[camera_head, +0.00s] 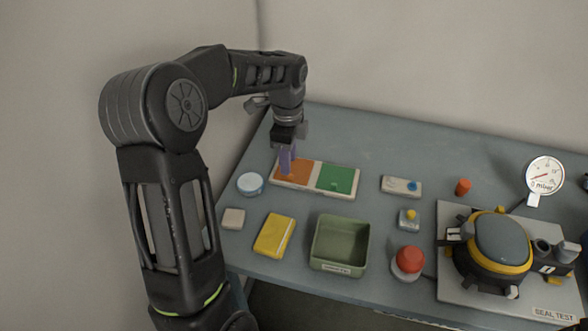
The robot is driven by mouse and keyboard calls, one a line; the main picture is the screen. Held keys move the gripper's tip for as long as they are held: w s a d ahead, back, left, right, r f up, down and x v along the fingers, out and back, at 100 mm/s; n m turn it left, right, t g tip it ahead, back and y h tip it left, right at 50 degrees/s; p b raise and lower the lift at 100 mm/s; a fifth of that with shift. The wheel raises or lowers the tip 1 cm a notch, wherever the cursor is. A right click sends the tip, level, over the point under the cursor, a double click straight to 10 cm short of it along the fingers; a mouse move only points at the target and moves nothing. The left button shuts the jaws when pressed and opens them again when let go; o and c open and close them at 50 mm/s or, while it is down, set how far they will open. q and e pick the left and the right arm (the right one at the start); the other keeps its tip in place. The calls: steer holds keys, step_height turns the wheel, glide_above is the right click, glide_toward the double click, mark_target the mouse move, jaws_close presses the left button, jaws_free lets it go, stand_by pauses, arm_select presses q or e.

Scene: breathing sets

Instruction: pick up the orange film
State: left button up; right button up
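The orange film (302,174) lies flat on the left half of a pale tray (347,194), beside a green film (336,178) on the right half. My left gripper (286,168) points down at the left part of the orange film and hides some of it. Its purple-grey fingers look close together, but I cannot tell whether they touch the film or hold anything. My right gripper is not in view.
A round white-blue tin (250,184), a beige block (233,219), a yellow pack (274,236) and a green bin (340,243) stand nearby. A red button (408,261) and the seal test rig (502,243) with its gauge (545,174) are to the right.

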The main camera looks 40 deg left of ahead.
mark_target(294, 167)
arm_select(q)
step_height(294, 167, down, 4)
steer(key=shift+f+p, duration=0.2)
steer(key=shift+p, duration=0.25)
steer(key=shift+c, duration=0.5)
jaws_close()
